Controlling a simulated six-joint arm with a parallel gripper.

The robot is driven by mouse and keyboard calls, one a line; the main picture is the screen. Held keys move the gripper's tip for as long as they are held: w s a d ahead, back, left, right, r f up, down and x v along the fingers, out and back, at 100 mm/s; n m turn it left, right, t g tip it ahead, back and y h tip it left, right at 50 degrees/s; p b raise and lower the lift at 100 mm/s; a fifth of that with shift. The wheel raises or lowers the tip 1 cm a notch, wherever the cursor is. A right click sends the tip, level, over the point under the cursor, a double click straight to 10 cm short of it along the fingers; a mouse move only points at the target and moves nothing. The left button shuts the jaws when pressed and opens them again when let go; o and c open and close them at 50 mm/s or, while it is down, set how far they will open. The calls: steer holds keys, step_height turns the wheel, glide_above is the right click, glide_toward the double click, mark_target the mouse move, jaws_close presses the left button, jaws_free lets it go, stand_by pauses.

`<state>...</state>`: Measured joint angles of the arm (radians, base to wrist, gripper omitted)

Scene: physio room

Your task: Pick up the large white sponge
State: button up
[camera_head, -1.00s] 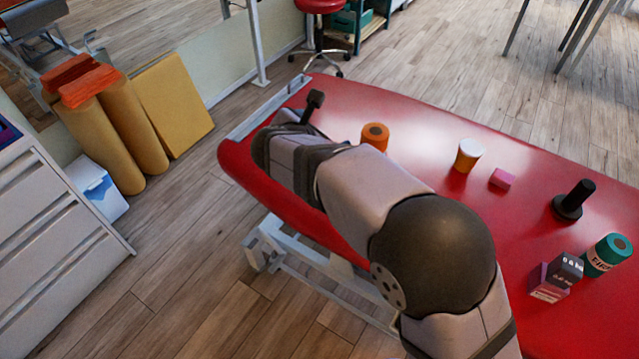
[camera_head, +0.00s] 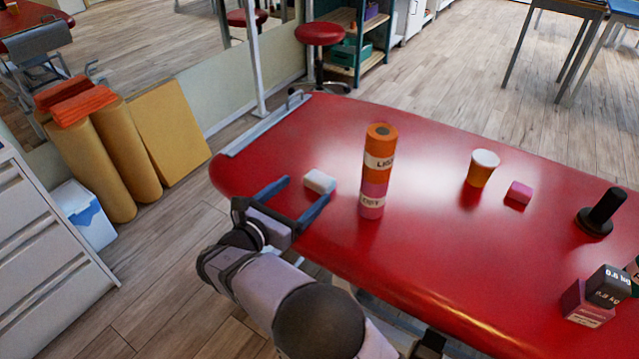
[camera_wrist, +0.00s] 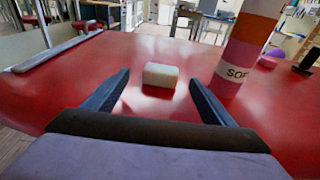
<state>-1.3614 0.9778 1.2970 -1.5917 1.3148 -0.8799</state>
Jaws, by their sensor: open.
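The white sponge (camera_head: 320,181) lies on the red treatment table (camera_head: 420,250), near its left end. It also shows in the wrist view (camera_wrist: 160,75), ahead of my fingers and roughly centred between them. My gripper (camera_head: 299,193) is open and empty, low at the table's near left edge, its two blue-grey fingers pointing toward the sponge. In the wrist view the gripper (camera_wrist: 158,84) has a finger on each side, with the sponge near the line of the tips. I cannot tell whether the sponge is fully between them.
A stack of orange and pink rolls (camera_head: 377,170) stands close to the right finger. A cup (camera_head: 482,168), a pink block (camera_head: 518,194), a black peg on a base (camera_head: 601,212) and weight blocks (camera_head: 597,296) stand further right.

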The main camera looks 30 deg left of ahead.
mark_target(317, 181)
steer(key=shift+w+d+f, duration=0.1)
steer(key=shift+w+f, duration=0.1)
steer(key=shift+w, duration=1.3)
steer(key=shift+w+d+f, duration=0.1)
steer(key=shift+w+f, duration=0.05)
steer(key=shift+w, duration=1.35)
steer(key=c, duration=1.1)
steer(key=shift+r, duration=0.1)
step_height(317, 181, up, 10)
steer(key=shift+f+p, duration=0.1)
steer(key=shift+p, duration=0.35)
